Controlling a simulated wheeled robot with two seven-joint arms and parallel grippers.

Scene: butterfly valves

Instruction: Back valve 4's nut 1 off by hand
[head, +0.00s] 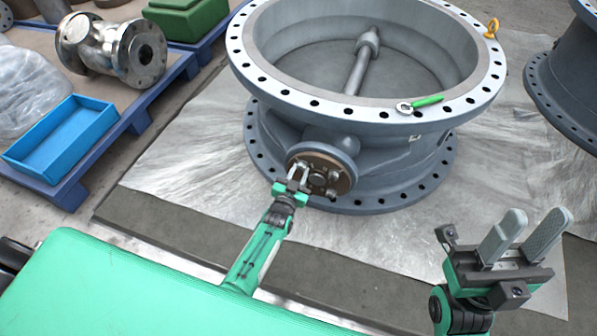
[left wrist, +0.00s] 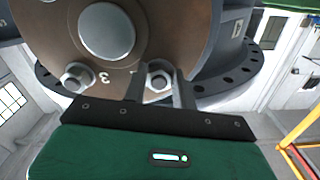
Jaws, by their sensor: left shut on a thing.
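A large grey butterfly valve (head: 370,145) stands on the sheet, with a round brown cover plate (head: 335,165) on its side. My left gripper (head: 298,172) reaches that plate. In the left wrist view the plate (left wrist: 165,25) fills the top, and the left gripper's fingers (left wrist: 160,88) are shut on a hex nut (left wrist: 158,79) with a stud end showing in it. The mark beside this nut is mostly hidden by a finger. Another nut (left wrist: 76,77) sits to the left beside a "3". My right gripper (head: 537,222) is open and empty, away from the valve.
A green-handled wrench (head: 425,102) lies on the valve's upper flange. A second dark flanged body (head: 570,85) stands at the right. A blue tray (head: 62,140) and a metal fitting (head: 112,48) are on a pallet at the left. The sheet (head: 185,165) around the valve is mostly clear.

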